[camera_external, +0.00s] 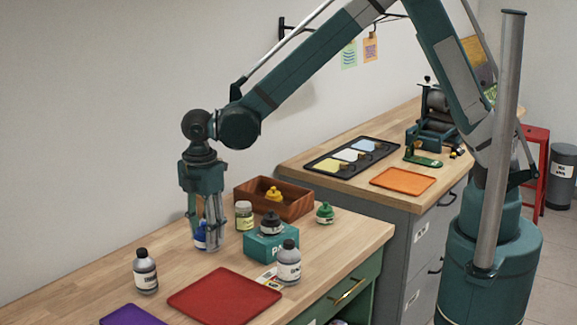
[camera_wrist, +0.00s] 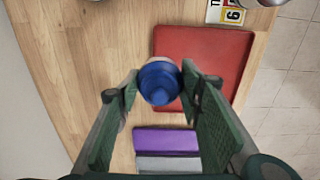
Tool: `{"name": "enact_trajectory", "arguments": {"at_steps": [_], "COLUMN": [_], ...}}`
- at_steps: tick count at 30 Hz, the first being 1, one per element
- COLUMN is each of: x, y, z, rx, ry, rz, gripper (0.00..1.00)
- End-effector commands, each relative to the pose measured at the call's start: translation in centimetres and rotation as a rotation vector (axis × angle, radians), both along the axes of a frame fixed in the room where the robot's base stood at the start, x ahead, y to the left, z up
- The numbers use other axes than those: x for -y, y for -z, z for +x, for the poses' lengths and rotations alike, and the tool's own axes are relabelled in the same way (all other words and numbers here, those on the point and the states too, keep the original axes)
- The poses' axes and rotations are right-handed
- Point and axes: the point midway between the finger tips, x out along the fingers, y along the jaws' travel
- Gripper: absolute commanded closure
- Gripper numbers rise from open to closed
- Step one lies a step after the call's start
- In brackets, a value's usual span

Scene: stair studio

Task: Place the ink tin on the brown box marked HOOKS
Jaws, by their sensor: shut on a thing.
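My gripper (camera_external: 208,236) points straight down over the left part of the wooden bench. It is shut on a small blue-capped container (camera_external: 200,238) with a pale label, partly hidden by the fingers. The blue cap (camera_wrist: 159,84) shows between the fingertips in the wrist view. I cannot tell whether this container is the ink tin, or whether its base touches the bench. No HOOKS lettering is readable. A teal box (camera_external: 271,246) with partly hidden lettering stands to the right, with a dark-capped container (camera_external: 270,223) on it. A brown open wooden tray (camera_external: 293,204) lies behind.
A yellow-capped item (camera_external: 273,195) sits in the wooden tray. A red mat (camera_external: 222,297) and purple mat (camera_external: 131,315) lie in front. The bench's far left is clear.

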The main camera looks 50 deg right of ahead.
Motion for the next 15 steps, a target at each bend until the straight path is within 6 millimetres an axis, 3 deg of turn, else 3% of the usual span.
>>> {"name": "enact_trajectory", "arguments": {"at_steps": [15], "x": [9.1], "y": [-3.0], "z": [12.0], "rx": [0.0], "ry": [0.009], "rz": [0.0], "gripper": [0.82]}}
